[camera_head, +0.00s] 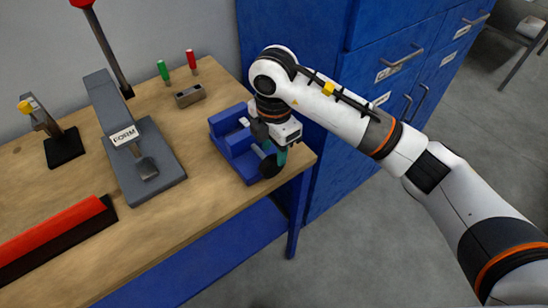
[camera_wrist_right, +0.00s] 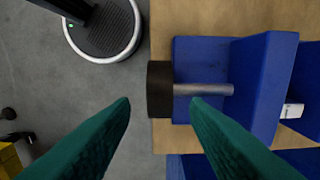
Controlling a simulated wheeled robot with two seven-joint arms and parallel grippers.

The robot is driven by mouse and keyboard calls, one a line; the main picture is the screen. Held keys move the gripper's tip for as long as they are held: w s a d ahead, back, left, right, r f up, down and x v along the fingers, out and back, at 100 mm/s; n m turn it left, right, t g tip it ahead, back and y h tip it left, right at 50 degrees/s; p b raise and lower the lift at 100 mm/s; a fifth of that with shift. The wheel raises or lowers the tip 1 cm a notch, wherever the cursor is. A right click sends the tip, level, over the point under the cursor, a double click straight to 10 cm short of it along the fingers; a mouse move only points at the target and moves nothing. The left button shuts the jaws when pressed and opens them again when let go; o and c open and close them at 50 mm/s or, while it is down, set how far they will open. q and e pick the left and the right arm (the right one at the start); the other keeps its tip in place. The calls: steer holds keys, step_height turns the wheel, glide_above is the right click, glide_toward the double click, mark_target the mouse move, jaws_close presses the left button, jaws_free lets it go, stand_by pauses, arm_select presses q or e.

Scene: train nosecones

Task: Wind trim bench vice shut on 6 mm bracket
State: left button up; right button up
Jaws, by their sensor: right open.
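The blue bench vice (camera_head: 224,137) stands at the right front corner of the wooden bench. Its silver screw (camera_wrist_right: 203,89) ends in a dark round knob (camera_wrist_right: 160,90) past the bench edge; the knob also shows in the head view (camera_head: 270,166). A small pale piece (camera_wrist_right: 292,110), perhaps the bracket, sits between the blue jaws; its contact with them is unclear. My right gripper (camera_head: 279,157) is at the knob end of the vice. In the wrist view its teal fingers (camera_wrist_right: 160,103) are open and spread to either side of the knob, holding nothing. My left gripper is out of view.
A grey press marked FORM (camera_head: 135,150) with a red-topped lever stands left of the vice. Blue cabinets (camera_head: 400,60) stand behind my right arm.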

mark_target(275, 157)
step_height(275, 157, down, 5)
steer(key=shift+r+p, duration=0.1)
steer(key=shift+p, duration=0.25)
jaws_close()
